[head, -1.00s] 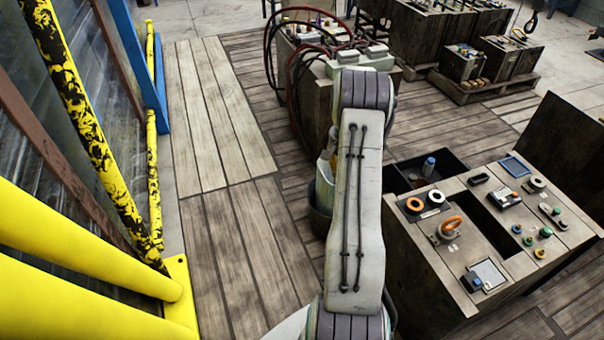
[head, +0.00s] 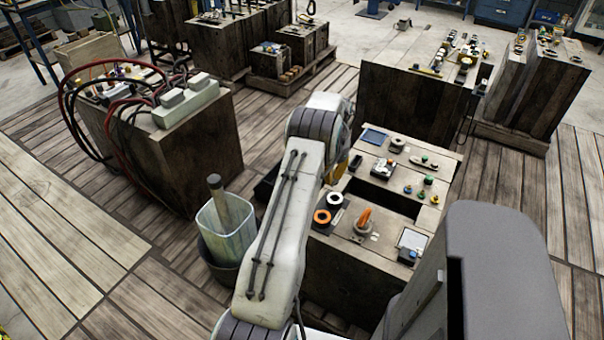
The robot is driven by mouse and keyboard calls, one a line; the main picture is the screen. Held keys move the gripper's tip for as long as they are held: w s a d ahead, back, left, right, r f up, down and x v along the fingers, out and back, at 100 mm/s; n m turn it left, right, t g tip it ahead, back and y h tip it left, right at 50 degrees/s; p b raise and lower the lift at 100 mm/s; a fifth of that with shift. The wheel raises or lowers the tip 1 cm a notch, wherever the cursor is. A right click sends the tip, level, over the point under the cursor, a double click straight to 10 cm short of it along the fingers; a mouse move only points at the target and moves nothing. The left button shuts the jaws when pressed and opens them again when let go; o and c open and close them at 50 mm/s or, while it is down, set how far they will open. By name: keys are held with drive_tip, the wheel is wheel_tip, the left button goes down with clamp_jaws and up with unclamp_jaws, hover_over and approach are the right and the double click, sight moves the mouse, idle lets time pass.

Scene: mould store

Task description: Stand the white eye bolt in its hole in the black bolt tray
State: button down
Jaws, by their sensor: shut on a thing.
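My arm reaches up the middle of the head view, and its far end bends down out of sight behind the forearm. My gripper and anything in it are hidden there. I cannot make out the white eye bolt for certain. A white ring (head: 335,198) lies beside an orange ring (head: 322,216) on the near left of the wooden workbench (head: 385,222), on a dark patch. I cannot tell if that patch is the black bolt tray. An upright orange eye piece (head: 363,218) stands on a grey base to their right.
The workbench has a dark open recess (head: 386,197) and several small green and yellow knobs. A pale bin (head: 225,232) stands left of my arm. A wooden block with red hoses (head: 165,150) stands further left. The plank floor at lower left is clear.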

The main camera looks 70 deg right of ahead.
drive_tip(key=shift+m, duration=0.3)
drive_tip(key=shift+s+d+f+b, duration=0.1)
drive_tip(key=shift+s+f+b, duration=0.1)
drive_tip(key=shift+f+b, duration=0.45)
drive_tip(key=shift+s+f+b, duration=0.2)
drive_tip(key=shift+f+b, duration=0.15)
drive_tip(key=shift+f, duration=0.65)
drive_tip(key=shift+s+d+f+b, duration=0.1)
drive_tip(key=shift+s+f+b, duration=0.1)
drive_tip(key=shift+f+b, duration=0.45)
drive_tip(key=shift+f+b, duration=1)
drive_tip(key=shift+f, duration=0.55)
idle(1.3)
drive_tip(key=c, duration=1.3)
unclamp_jaws()
drive_tip(key=shift+a, duration=0.1)
wheel_tip(320, 180, up, 12)
